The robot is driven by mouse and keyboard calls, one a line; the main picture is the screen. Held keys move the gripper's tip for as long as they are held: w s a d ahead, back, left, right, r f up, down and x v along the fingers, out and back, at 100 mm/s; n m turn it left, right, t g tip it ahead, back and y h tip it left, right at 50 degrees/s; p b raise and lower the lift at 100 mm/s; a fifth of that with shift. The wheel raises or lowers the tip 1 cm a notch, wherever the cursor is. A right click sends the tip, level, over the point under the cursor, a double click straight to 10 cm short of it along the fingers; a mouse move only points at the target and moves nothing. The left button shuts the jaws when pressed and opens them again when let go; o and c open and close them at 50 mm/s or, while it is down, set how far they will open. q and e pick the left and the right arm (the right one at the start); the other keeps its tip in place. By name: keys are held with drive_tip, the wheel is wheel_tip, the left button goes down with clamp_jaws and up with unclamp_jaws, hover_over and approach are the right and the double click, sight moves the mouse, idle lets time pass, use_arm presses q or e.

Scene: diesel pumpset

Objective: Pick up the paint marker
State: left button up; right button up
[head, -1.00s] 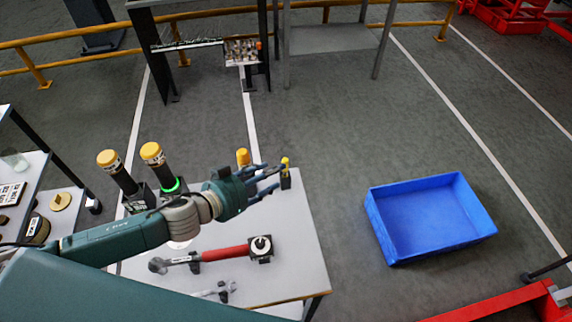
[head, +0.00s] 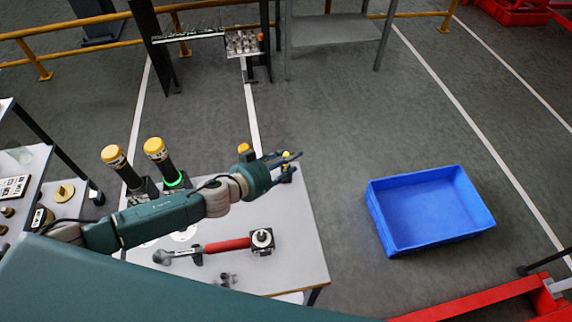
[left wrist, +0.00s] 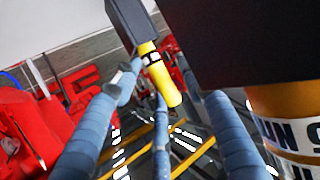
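The paint marker (head: 286,155) is yellow and stands in a small dark holder at the far right corner of the white table. In the left wrist view, which looks upside down, the yellow marker (left wrist: 158,75) with a black-and-white band sticks out of its dark block (left wrist: 130,20). My left gripper (head: 285,165) reaches over the table to the marker, its blue fingers spread around it. In the wrist view the fingers lie on both sides of the marker with gaps, so it appears open. The fingers partly hide the marker and holder in the head view. My right gripper is not in view.
A yellow-topped container (head: 244,149) stands close left of the marker. Two yellow-capped dark cylinders (head: 155,150) stand further left. A red-handled torque tool (head: 225,245) lies on the white table (head: 295,255). A blue crate (head: 430,235) sits on the floor at right.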

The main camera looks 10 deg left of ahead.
use_arm(q)
drive_tip(key=c, duration=0.8)
drive_tip(key=shift+r, duration=0.15)
wheel_tip(320, 180, up, 20)
drive_tip(key=shift+f+p, duration=0.1)
drive_tip(key=shift+p, duration=0.2)
drive_tip(key=o, duration=0.3)
drive_tip(key=shift+c, duration=1.4)
